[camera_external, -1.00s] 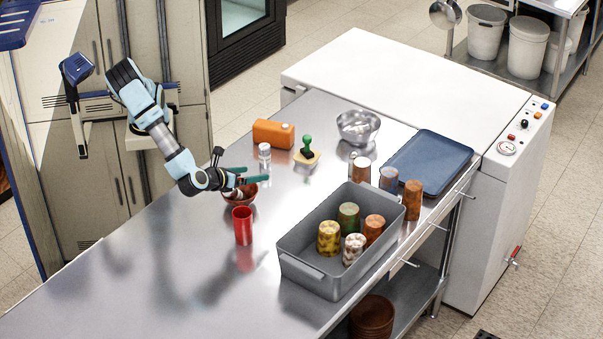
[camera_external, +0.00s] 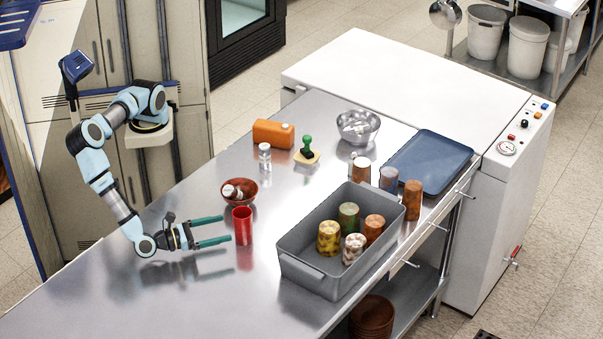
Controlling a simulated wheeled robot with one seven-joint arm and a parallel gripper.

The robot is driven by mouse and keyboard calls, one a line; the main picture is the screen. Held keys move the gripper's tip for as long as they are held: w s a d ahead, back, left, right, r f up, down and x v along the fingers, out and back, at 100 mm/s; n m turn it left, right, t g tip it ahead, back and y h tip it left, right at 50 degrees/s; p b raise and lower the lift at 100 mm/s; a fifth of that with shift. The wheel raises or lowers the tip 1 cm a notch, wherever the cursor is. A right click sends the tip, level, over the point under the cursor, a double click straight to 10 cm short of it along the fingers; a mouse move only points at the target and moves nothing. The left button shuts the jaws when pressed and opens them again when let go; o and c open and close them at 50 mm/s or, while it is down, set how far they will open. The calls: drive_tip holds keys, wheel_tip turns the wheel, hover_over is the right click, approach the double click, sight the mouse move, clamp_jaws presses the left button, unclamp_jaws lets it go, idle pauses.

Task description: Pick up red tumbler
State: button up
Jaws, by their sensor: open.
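The red tumbler (camera_external: 242,226) stands upright on the steel counter, left of the grey bin. My gripper (camera_external: 222,229) is low over the counter just left of the tumbler. Its two green fingers are spread apart and point right, toward the tumbler. Nothing shows between the fingers. The fingertips come close to the tumbler; whether they touch it I cannot tell.
A reddish bowl (camera_external: 251,194) with small items stands just behind the tumbler. A grey bin (camera_external: 305,272) holding several tumblers is to the right. An orange container (camera_external: 273,134), a shaker (camera_external: 264,157) and a green-handled stamp (camera_external: 307,150) stand farther back. The front-left steel counter (camera_external: 110,300) is clear.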

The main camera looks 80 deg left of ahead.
sight(242, 228)
drive_tip(key=shift+w+f, duration=0.15)
drive_tip(key=shift+f, duration=0.45)
drive_tip(key=shift+w+a+f, duration=0.1)
drive_tip(key=shift+w+a, duration=0.05)
drive_tip(key=shift+w, duration=0.2)
drive_tip(key=p+x, duration=0.1)
drive_tip(key=x, duration=0.2)
drive_tip(key=shift+w+a+p, duration=0.1)
drive_tip(key=shift+w+p, duration=0.3)
drive_tip(key=shift+f+p+x, duration=0.15)
drive_tip(key=shift+p+x, duration=0.7)
drive_tip(key=shift+x, duration=0.65)
drive_tip(key=shift+f+p+x, duration=0.1)
drive_tip(key=shift+p+x, duration=0.75)
drive_tip(key=shift+x, duration=0.65)
drive_tip(key=c, duration=1.4)
